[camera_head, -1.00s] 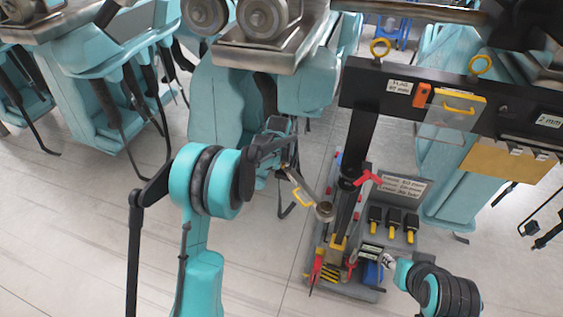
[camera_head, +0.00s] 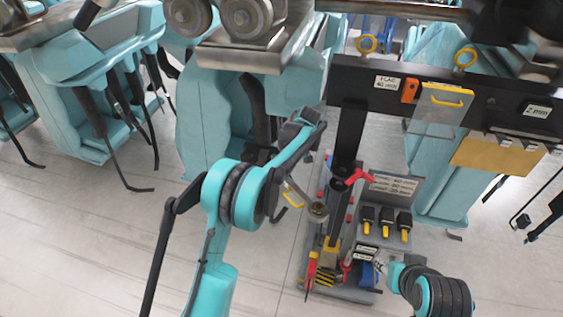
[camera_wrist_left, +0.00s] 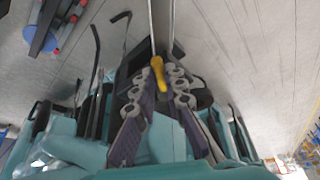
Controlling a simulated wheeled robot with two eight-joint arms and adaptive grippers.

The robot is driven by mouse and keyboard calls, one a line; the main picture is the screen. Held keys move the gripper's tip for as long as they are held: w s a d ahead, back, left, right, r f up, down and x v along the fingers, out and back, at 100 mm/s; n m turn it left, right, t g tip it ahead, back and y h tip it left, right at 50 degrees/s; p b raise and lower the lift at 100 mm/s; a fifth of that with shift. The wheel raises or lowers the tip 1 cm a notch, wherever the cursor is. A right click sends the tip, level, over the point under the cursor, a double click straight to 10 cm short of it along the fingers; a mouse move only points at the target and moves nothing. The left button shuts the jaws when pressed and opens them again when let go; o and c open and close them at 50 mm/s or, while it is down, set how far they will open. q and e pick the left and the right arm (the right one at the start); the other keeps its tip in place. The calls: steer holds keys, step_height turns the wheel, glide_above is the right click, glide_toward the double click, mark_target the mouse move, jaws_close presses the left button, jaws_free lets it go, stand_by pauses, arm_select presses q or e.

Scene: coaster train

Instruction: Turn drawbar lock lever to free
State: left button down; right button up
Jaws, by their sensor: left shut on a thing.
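A red lever (camera_head: 358,176) stands out from the dark upright post at the centre of the head view. I cannot tell which is the drawbar lock lever. My left gripper (camera_wrist_left: 157,90) is shut around a yellow piece (camera_wrist_left: 158,72) in the left wrist view; its fingers are mostly hidden behind my arm in the head view. My right gripper (camera_head: 380,262) is low on the right, beside a blue block (camera_head: 365,273); its fingers are too small to judge.
A dark crossbeam (camera_head: 490,100) carries an orange piece (camera_head: 409,91) and a clear panel (camera_head: 440,108). Open floor (camera_head: 90,240) lies at the left.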

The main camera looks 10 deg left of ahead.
arm_select(q)
steer(key=shift+w+d+n+g, duration=0.3)
steer(key=shift+w+n, duration=0.15)
steer(key=shift+n, duration=0.65)
steer(key=c, duration=1.6)
jaws_free()
steer(key=v, duration=1.2)
steer(key=shift+w+d, duration=0.1)
